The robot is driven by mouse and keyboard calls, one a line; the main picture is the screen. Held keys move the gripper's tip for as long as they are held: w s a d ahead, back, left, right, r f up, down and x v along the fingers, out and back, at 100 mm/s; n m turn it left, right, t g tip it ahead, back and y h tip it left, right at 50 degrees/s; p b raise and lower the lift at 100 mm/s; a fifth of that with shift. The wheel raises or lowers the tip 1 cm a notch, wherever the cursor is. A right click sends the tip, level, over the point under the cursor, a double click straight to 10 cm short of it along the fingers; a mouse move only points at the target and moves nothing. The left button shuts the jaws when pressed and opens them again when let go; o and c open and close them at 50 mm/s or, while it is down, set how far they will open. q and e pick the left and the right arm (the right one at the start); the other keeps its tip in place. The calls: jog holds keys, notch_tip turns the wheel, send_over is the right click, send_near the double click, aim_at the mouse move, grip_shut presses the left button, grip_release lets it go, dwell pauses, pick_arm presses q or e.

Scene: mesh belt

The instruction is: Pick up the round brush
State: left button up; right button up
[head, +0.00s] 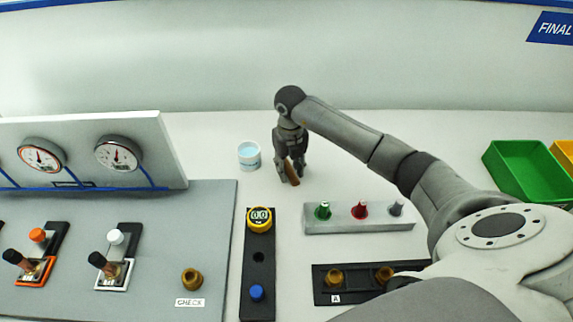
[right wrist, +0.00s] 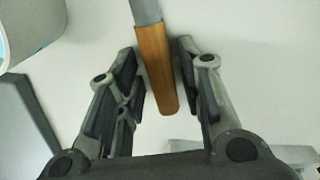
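The round brush shows in the right wrist view as an orange-brown wooden handle (right wrist: 155,68) with a grey part (right wrist: 145,12) at the top edge of the picture. Its bristles are not visible there. In the head view a small brown piece of the handle (head: 293,174) shows at my right gripper (head: 291,181), low over the table beside the white cup. In the right wrist view my right gripper (right wrist: 160,75) is open, its two fingers on either side of the handle with small gaps. My left gripper is not in view.
A white cup with a light blue inside (head: 249,160) stands left of the gripper. A grey block (head: 345,225) with green, red and grey pieces and a black timer strip (head: 258,275) lie nearer. A green bin (head: 520,170) is at right. The gauge panel (head: 90,130) stands left.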

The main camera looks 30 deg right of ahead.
aim_at(289, 168)
grip_shut()
jog(key=shift+r, duration=0.15)
jog(key=shift+r+b, duration=0.25)
jog(key=shift+b, duration=0.1)
notch_tip(289, 168, up, 2)
jog(key=shift+w+r+b, duration=0.1)
jog(key=shift+b, duration=0.75)
jog(key=s+a+r+b, duration=0.2)
jog(key=s+a+r, duration=0.4)
jog(key=a+r, duration=0.4)
jog(key=a, duration=0.2)
jog(key=shift+s+a, duration=0.3)
